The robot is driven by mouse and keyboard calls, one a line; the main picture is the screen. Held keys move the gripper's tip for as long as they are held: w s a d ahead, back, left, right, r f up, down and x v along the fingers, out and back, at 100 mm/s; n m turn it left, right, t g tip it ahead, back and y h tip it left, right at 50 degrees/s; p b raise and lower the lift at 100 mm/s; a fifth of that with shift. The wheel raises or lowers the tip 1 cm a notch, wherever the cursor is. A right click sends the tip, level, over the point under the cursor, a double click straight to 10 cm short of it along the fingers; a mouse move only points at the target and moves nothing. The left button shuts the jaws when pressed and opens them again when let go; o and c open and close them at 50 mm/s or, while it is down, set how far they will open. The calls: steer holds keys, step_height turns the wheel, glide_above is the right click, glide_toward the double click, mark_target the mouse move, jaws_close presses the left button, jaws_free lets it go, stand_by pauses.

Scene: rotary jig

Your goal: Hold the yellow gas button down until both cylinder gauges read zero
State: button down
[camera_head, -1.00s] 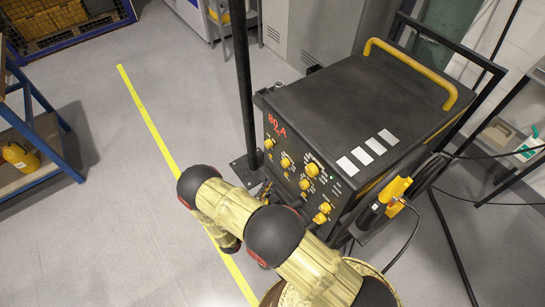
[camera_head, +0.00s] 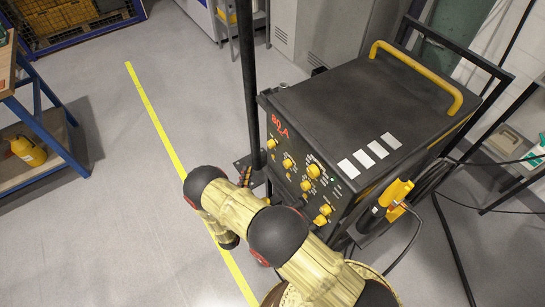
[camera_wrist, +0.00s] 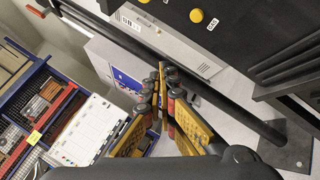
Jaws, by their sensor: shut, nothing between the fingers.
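My gripper (camera_wrist: 163,78) is shut and empty in the wrist view, its fingertips together beside a dark pole. A yellow round button (camera_wrist: 196,15) with a small white label beside it shows on a dark panel at the top of the wrist view, apart from my fingertips. My gripper (camera_head: 247,176) is partly visible there, left of that front near the pole base. No cylinder gauges are seen.
A dark upright pole (camera_head: 249,90) stands close left of the machine. A yellow torch (camera_head: 396,193) with cables hangs at its right side. A blue-framed bench (camera_head: 42,120) stands at the left. The floor around the yellow tape (camera_head: 160,130) is clear.

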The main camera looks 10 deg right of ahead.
mark_target(273, 156)
steer(key=w+d+p, duration=0.1)
steer(key=w+d, duration=0.2)
steer(key=d, duration=0.4)
steer(key=shift+w+d, duration=0.15)
steer(key=shift+d, duration=0.25)
steer(key=shift+d, duration=0.1)
stand_by(1.1)
steer(key=shift+w+d, duration=0.15)
steer(key=shift+d, duration=0.15)
steer(key=shift+w+d, duration=0.15)
steer(key=shift+d, duration=0.25)
stand_by(0.7)
steer(key=shift+a, duration=0.1)
stand_by(3.2)
steer(key=shift+s+a+b, duration=0.3)
steer(key=shift+a, duration=0.35)
steer(key=shift+a, duration=0.1)
